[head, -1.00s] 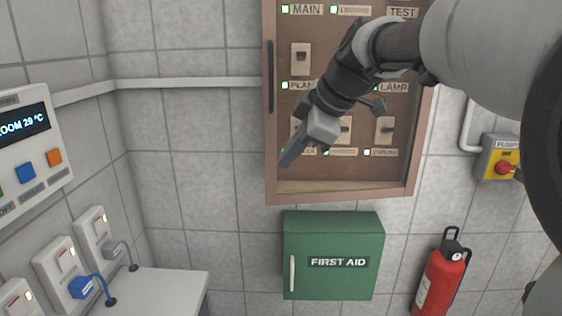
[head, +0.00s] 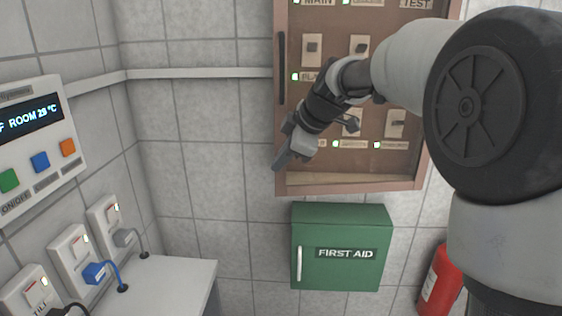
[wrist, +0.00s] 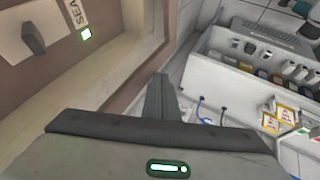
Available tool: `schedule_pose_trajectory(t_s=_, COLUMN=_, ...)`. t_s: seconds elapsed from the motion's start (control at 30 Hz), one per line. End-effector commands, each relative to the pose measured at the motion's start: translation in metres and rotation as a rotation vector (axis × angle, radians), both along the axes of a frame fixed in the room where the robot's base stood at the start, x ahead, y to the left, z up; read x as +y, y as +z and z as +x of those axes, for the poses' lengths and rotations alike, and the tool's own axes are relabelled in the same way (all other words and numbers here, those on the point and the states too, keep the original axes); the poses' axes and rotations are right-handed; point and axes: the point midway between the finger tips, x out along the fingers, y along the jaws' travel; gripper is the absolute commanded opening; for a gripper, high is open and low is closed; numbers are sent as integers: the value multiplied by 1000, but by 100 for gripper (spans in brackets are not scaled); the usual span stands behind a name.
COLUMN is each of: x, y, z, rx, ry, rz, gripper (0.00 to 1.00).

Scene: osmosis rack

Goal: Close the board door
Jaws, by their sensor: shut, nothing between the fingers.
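The board (head: 352,186) is a brown wall cabinet with labelled switches and small green lights. Its framed door (head: 281,130) has a long dark handle (head: 282,68) on the left side. The door looks shut or nearly shut against the cabinet; I cannot tell if a small gap remains. My gripper (head: 279,163) is shut and empty, with its tips in front of the door's lower left edge. I cannot tell whether they touch it. In the wrist view the shut fingers (wrist: 160,100) point along the brown frame (wrist: 135,75). My arm hides the board's right part.
A green first aid box (head: 340,270) hangs just below the board. A red extinguisher (head: 440,280) is at lower right. A white counter (head: 175,280), sockets with plugs and a control panel (head: 35,150) are at left. The tiled wall left of the board is mostly clear.

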Motion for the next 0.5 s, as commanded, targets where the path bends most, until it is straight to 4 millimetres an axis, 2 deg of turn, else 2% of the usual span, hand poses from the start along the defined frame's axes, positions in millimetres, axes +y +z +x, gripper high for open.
schedule_pose_trajectory(t_s=0.17, x=1, y=1, z=2, rx=1, ry=-4, rz=0, gripper=0)
schedule_pose_trajectory(t_s=0.5, x=8, y=2, z=61, rx=3, ry=-152, rz=-1, gripper=0)
